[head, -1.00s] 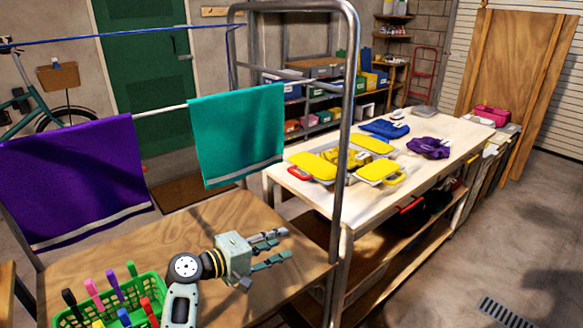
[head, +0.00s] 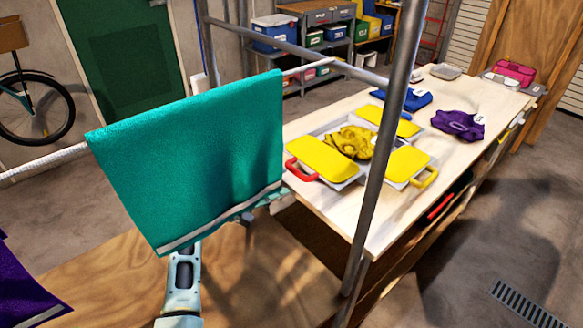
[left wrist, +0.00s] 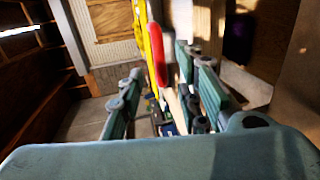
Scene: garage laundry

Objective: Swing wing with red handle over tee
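The red-handled wing (head: 322,159) is a yellow panel lying flat at the near left of the folding board (head: 366,187), its red handle at its left end. The yellow tee (head: 352,142) lies crumpled in the board's middle. My left gripper (head: 262,205) is mostly hidden behind the teal towel, short of the handle. In the left wrist view its fingers stand apart with nothing held between them. The red handle (left wrist: 156,52) shows ahead, between the finger lines, beside the yellow wing edge (left wrist: 157,70). My right gripper is not in view.
The teal towel (head: 200,160) hangs on a rail over my left arm. A metal post (head: 385,150) stands before the white-topped table. Another yellow wing (head: 408,163) has a yellow handle. A purple garment (head: 458,124) and blue garment (head: 405,100) lie farther back.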

